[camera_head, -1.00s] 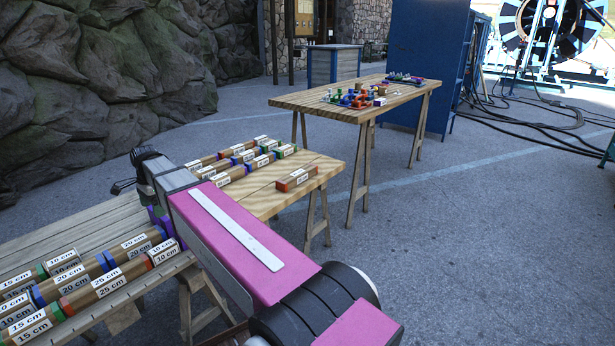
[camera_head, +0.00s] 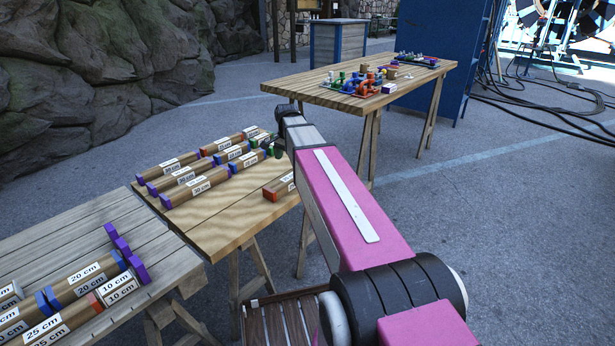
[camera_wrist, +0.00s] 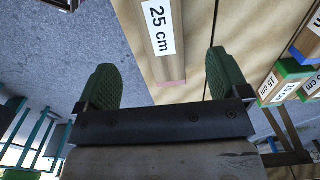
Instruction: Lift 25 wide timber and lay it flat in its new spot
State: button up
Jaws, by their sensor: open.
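The wide timber labelled 25 cm (camera_wrist: 155,45) is brown with a reddish end and a white label. In the wrist view its near end lies between the two green-padded fingers of my gripper (camera_wrist: 161,64), with gaps on both sides. My gripper is open and not holding it. In the head view a lone timber with a red end (camera_head: 275,193), which appears to be the same one, lies on the pale wooden table (camera_head: 215,232), partly hidden behind my arm. The fingers are hard to make out there.
Rows of labelled timbers (camera_head: 197,185) lie left on the same table. A nearer plank table (camera_head: 60,240) holds more timbers (camera_head: 70,292). Another table (camera_head: 340,95) with small coloured parts stands farther back. The table's front area is clear.

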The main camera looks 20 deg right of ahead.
aim_at(289, 177)
jog(key=shift+d+f, duration=0.15)
jog(key=shift+d, duration=0.1)
jog(key=shift+f, duration=0.3)
jog(key=shift+w+a+f, duration=0.1)
jog(key=shift+f, duration=2.4)
jog(key=shift+w+a+f, duration=0.1)
jog(key=shift+f, duration=2.35)
jog(key=c, duration=1.2)
